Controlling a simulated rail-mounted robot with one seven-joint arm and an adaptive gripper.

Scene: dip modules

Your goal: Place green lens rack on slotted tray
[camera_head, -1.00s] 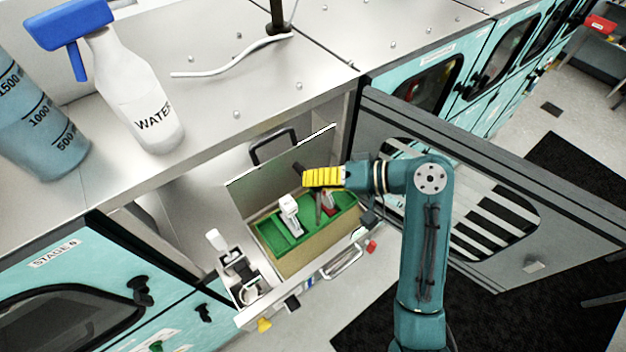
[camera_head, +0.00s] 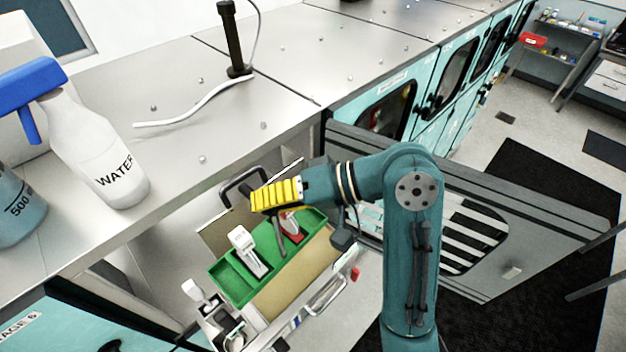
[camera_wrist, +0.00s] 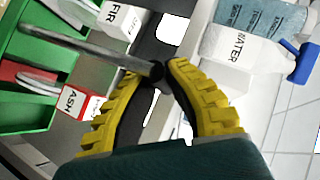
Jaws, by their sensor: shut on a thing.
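The green lens rack (camera_head: 226,282) is an open green tray with compartments, over a tan box (camera_head: 297,278) in the open cabinet bay. It holds a white piece (camera_head: 247,250) and a red-and-white piece (camera_head: 290,224). My gripper (camera_head: 256,201), with yellow ribbed fingers, is above the rack. In the wrist view the gripper (camera_wrist: 160,70) is shut on the end of a grey bar (camera_wrist: 85,45) that runs across the green rack (camera_wrist: 22,100). Labels "FIR" and "ASH" show there. Whether the rack touches the box is unclear. I cannot make out a slotted tray.
A water bottle (camera_head: 95,150) with a blue top stands on the steel counter (camera_head: 190,95) at left, beside a blue graduated container (camera_head: 20,212). Small white and black items (camera_head: 222,322) sit left of the box. An open grey door (camera_head: 525,235) stands at right.

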